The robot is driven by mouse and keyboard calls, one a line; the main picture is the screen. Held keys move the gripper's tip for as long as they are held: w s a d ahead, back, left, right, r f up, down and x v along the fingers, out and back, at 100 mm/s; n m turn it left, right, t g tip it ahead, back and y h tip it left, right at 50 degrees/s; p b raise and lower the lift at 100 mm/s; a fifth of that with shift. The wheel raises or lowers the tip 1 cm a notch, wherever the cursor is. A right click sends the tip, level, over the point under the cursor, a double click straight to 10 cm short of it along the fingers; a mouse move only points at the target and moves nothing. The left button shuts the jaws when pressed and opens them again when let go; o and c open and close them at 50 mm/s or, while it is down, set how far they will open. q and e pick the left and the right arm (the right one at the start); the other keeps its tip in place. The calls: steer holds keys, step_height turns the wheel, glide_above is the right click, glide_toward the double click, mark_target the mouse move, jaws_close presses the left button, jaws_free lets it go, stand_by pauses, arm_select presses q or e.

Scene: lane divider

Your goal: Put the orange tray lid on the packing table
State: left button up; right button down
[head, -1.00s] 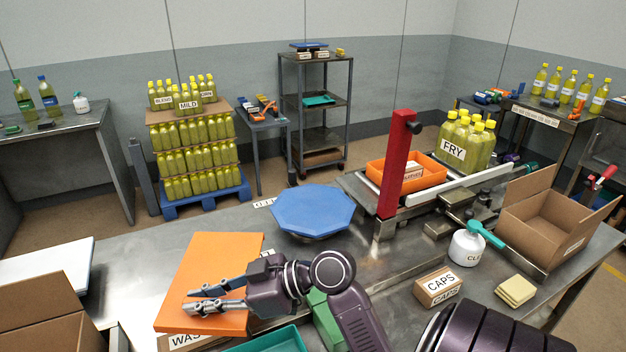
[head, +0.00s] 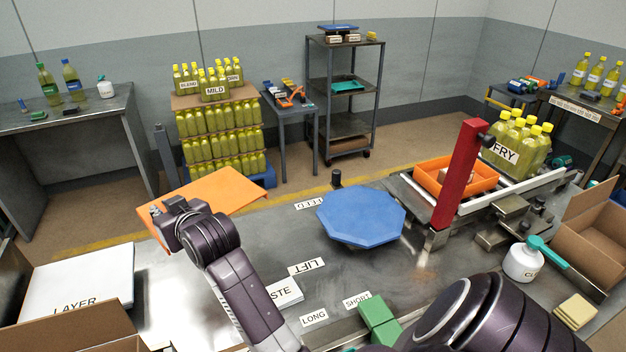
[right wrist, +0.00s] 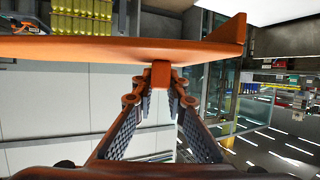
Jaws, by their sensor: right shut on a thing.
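The orange tray lid (head: 222,190) is a flat panel held up over the far left part of the steel table (head: 180,278). My right gripper (head: 157,212) is at its near left edge in the head view, with its fingers mostly hidden. In the right wrist view the lid (right wrist: 110,48) spans the top, and the fingers (right wrist: 160,85) are shut on a small orange block on it. Which table is the packing table cannot be told from labels in view. My left gripper is not in view.
A blue octagonal plate (head: 362,215) stands right of the lid, beside a red post (head: 461,175) and an orange tray (head: 455,178). A white LAYER sheet (head: 80,282) lies at left. Green blocks (head: 380,318) are at the front. Stacked bottles (head: 220,130) stand beyond the table.

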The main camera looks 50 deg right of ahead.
steer(key=shift+s, duration=0.15)
step_height(320, 180, down, 16)
steer(key=shift+r+p, duration=0.15)
steer(key=shift+p, duration=0.55)
steer(key=shift+f, duration=2.1)
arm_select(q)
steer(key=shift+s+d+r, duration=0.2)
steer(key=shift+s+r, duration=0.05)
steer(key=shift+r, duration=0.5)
arm_select(e)
steer(key=c, duration=1.9)
jaws_free()
steer(key=shift+c, duration=0.2)
steer(key=v, duration=1)
steer(key=shift+s+b, duration=0.3)
steer(key=shift+s, duration=0.05)
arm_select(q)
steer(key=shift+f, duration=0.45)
arm_select(e)
steer(key=shift+s+r, duration=0.35)
steer(key=shift+s, duration=0.2)
